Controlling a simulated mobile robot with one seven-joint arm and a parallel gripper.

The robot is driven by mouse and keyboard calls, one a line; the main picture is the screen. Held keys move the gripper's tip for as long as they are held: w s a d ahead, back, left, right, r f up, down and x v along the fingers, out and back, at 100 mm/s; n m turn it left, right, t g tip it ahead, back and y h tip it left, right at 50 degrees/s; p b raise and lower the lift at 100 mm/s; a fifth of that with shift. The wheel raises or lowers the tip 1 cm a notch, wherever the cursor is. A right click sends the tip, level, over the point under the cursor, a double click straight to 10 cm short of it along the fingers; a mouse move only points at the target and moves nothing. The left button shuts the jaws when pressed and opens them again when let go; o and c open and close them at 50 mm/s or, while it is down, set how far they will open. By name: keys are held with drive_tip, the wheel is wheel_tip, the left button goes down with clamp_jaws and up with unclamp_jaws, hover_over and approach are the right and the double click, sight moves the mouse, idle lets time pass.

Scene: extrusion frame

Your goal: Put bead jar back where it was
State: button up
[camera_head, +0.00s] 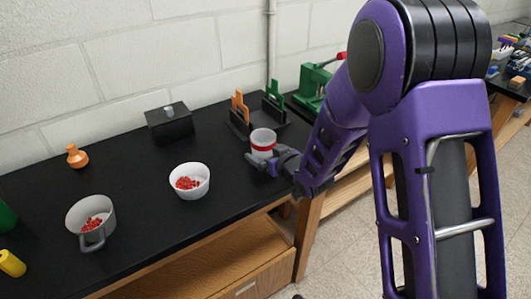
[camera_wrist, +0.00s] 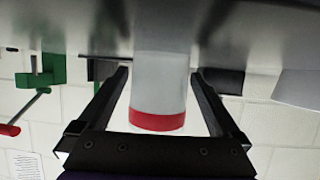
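The bead jar (camera_head: 262,139) is a pale, cloudy cylinder with a red band, at the table's right end in the head view. It also shows in the wrist view (camera_wrist: 160,82), upside down, with its red band toward my gripper's palm side. My gripper (camera_head: 268,161) is at the jar, partly covering its lower part. In the wrist view my gripper's two fingers (camera_wrist: 160,72) stand either side of the jar, with a narrow gap at each side. The jar's base and its contact with the table are hidden or unclear.
A white bowl (camera_head: 200,173) with red beads and a grey mug (camera_head: 72,213) with red beads stand left of the jar. A black lidded box (camera_head: 170,126), an orange flask (camera_head: 77,157) and a rack with orange and green parts (camera_head: 240,118) stand behind. A green press (camera_head: 312,82) is right.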

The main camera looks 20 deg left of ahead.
drive_tip(key=shift+r, duration=0.1)
drive_tip(key=shift+r+p, duration=0.25)
drive_tip(key=shift+p, duration=0.15)
drive_tip(key=v, duration=1.2)
drive_tip(key=shift+f, duration=0.2)
